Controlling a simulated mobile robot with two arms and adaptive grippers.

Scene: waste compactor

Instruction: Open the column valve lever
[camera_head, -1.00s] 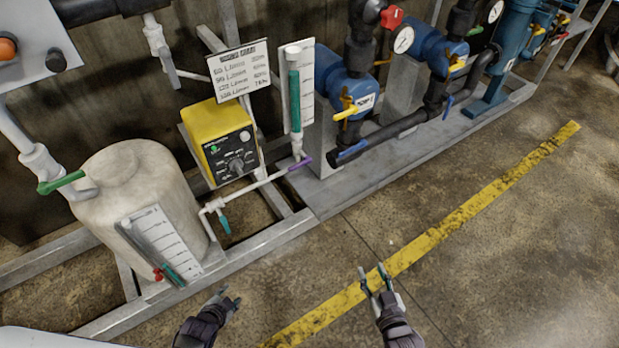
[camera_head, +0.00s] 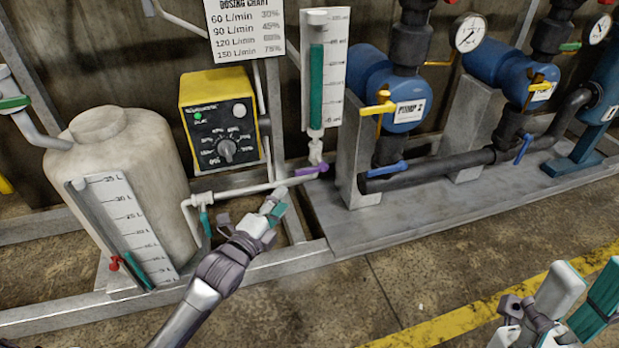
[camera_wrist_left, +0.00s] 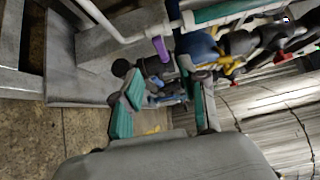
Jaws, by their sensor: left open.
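The purple lever (camera_head: 307,171) sits at the foot of the clear calibration column (camera_head: 324,70), where a white pipe meets it. It lies roughly in line with that pipe. In the left wrist view the purple lever (camera_wrist_left: 161,48) shows above and beyond the fingers. My left gripper (camera_head: 275,205) is open and empty, just in front of and below the white pipe, to the lower left of the lever and apart from it. Its fingers also show in the left wrist view (camera_wrist_left: 165,98). My right gripper (camera_head: 585,290) is open and empty over the floor at the lower right.
A white tank (camera_head: 125,165) and a yellow dosing box (camera_head: 220,118) stand left. Blue pumps (camera_head: 385,85) with yellow and blue levers stand right. The floor in front is clear.

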